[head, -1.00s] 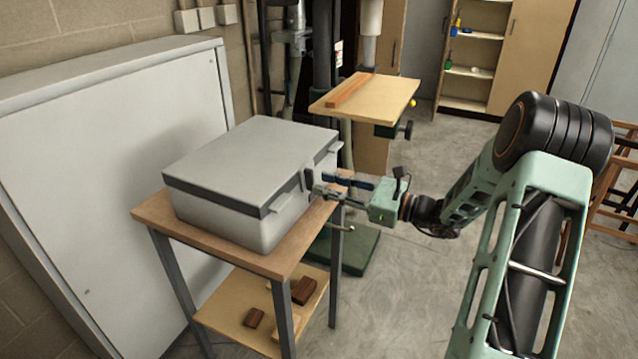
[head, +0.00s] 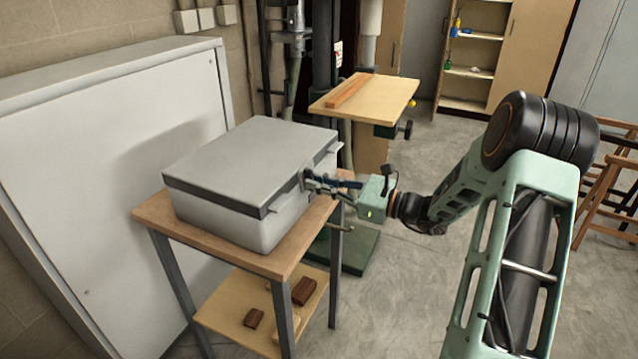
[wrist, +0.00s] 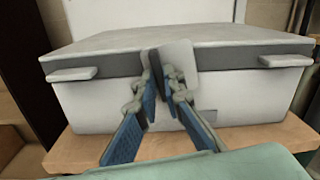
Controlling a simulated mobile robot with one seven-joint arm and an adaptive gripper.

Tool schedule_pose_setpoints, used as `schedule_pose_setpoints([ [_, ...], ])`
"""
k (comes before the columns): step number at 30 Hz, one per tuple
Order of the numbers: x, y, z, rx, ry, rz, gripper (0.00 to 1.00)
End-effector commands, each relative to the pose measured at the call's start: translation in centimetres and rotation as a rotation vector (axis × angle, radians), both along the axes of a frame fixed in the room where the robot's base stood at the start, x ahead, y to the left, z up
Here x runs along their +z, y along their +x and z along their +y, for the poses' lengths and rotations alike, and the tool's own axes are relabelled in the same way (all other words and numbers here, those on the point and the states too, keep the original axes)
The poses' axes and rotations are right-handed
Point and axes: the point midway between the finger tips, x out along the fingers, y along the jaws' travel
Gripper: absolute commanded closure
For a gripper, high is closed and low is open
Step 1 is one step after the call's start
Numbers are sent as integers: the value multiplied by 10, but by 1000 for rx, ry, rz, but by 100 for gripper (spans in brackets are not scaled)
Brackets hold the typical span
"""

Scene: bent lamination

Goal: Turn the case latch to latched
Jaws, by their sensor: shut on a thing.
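The grey case (head: 250,155) stands closed on a small wooden-topped table, with a dark band under its lid; it also fills the middle of the wrist view (wrist: 85,105). The case latch (wrist: 157,72) is a dark piece at the middle of the front face, with a light grey tilted plate beside it. My gripper (head: 311,181) is at the case front. In the wrist view its blue-padded fingers (wrist: 159,84) are shut on the latch from both sides. The fingers hide part of the latch, so its exact angle is hard to tell.
The table (head: 215,245) has a lower shelf with several wood blocks. A drill press with a wooden board (head: 375,97) stands behind. A white cabinet (head: 110,190) is close on the left. Side handles (wrist: 72,74) stick out from the case front.

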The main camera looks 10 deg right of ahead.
Motion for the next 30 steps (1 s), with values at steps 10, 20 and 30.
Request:
schedule_pose_setpoints([
  [10, -6, 1, -1, 0, -60, -75, 100],
  [20, -16, 3, -3, -2, -228, -289, 100],
  [30, -23, 7, -6, -1, -428, -544, 100],
])
